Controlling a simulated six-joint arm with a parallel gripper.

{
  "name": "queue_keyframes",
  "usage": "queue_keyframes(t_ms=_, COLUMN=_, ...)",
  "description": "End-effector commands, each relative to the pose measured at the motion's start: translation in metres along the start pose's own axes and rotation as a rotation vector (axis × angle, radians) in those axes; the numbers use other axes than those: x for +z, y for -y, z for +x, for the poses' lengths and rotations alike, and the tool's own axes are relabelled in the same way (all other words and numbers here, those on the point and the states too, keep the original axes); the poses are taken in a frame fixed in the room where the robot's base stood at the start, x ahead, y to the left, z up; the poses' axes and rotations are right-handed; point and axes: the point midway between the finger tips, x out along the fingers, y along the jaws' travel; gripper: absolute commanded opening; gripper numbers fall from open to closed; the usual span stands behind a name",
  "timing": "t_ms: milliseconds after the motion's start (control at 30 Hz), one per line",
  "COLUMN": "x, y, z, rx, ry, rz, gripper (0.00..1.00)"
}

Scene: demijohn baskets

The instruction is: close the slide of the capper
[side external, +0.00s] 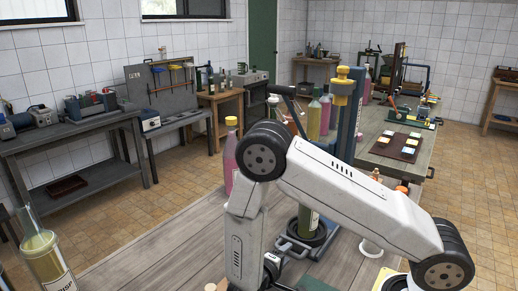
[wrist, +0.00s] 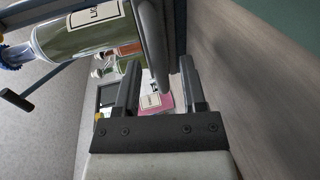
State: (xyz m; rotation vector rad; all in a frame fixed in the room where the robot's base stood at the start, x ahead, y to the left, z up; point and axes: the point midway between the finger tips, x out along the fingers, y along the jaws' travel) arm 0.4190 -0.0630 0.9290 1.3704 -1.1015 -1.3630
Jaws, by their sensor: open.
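The capper has a dark blue column (side external: 350,120) with a yellow head at its top and a dark lever reaching left. Its blue-grey base (side external: 322,248) sits on the wooden bench, with a black round seat. A green bottle (side external: 308,222) stands on that seat, partly behind my arm. In the wrist view the labelled bottle (wrist: 75,38) lies across the upper left, as the picture is turned. My gripper (wrist: 160,88) is open, its two fingers apart. A grey rounded part (wrist: 153,45) of the capper shows near and between the fingertips; whether it touches them I cannot tell. The slide's position is unclear.
A pink bottle (side external: 229,155) stands behind my arm. A yellowish bottle (side external: 45,255) is at the front left. A white spool-like piece (side external: 371,247) is right of the capper. The bench (side external: 150,240) is clear between. Other workbenches stand farther back.

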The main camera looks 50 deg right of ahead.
Motion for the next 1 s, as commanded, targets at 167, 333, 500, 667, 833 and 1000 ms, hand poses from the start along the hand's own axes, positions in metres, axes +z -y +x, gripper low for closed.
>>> queue_keyframes(t_ms=167, x=0.0, y=0.0, z=0.013, rx=0.0, ry=0.001, rz=0.0, gripper=0.53)
queue_keyframes(t_ms=333, x=0.0, y=0.0, z=0.017, rx=-0.001, ry=-0.001, rz=0.001, gripper=0.53)
queue_keyframes(t_ms=500, x=0.0, y=0.0, z=0.017, rx=-0.001, ry=-0.001, rz=0.0, gripper=0.53)
queue_keyframes(t_ms=667, x=0.0, y=0.0, z=0.017, rx=-0.001, ry=-0.001, rz=0.0, gripper=0.24)
queue_keyframes(t_ms=833, x=0.0, y=0.0, z=0.017, rx=-0.001, ry=-0.001, rz=0.0, gripper=0.0)
queue_keyframes(t_ms=1000, x=0.0, y=0.0, z=0.017, rx=-0.001, ry=-0.001, rz=0.0, gripper=0.0)
